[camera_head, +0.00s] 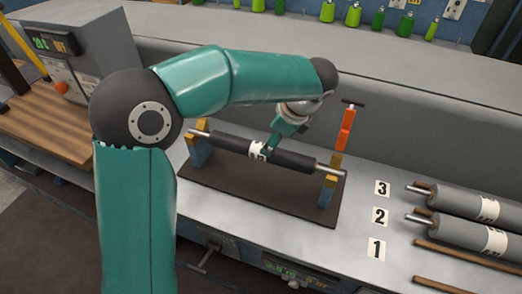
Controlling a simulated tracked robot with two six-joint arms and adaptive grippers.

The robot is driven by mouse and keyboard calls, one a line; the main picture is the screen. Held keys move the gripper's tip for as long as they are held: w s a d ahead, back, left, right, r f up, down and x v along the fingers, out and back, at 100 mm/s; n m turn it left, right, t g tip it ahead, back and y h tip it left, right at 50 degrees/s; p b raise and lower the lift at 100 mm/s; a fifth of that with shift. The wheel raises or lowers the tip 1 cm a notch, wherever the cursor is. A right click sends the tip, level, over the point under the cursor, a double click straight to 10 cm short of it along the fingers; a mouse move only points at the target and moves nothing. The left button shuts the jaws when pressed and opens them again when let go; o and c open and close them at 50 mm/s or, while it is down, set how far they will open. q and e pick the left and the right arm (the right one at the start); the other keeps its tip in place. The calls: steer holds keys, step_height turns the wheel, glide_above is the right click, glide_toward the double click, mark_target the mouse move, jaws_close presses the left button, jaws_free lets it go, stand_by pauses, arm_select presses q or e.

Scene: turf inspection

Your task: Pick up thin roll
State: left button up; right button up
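A thin dark roll (295,160) with metal shaft ends and a white label lies across a stand with yellow-and-blue end supports (329,190). The stand is on a dark brown mat (250,204) on the grey bench. My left arm reaches in from the left, and my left gripper (268,149) is at the middle of the roll, beside its label. Its teal finger appears to touch or overlap the roll. The far side of the gripper is hidden, so I cannot tell whether it is shut on the roll. My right gripper is not in view.
An orange tool (346,129) with a dark T-shaped top stands behind the stand's right end. Two thicker grey rolls (465,232) lie at right beside number cards 3 (382,188) and 2 (380,217). Card 1 (376,249) has bare brown rails beside it. A control box (70,50) is at left.

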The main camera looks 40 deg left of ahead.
arm_select(q)
steer(key=x, duration=0.8)
steer(key=shift+f+p, duration=0.25)
steer(key=shift+p, duration=0.05)
steer(key=shift+w+r, duration=0.1)
jaws_close()
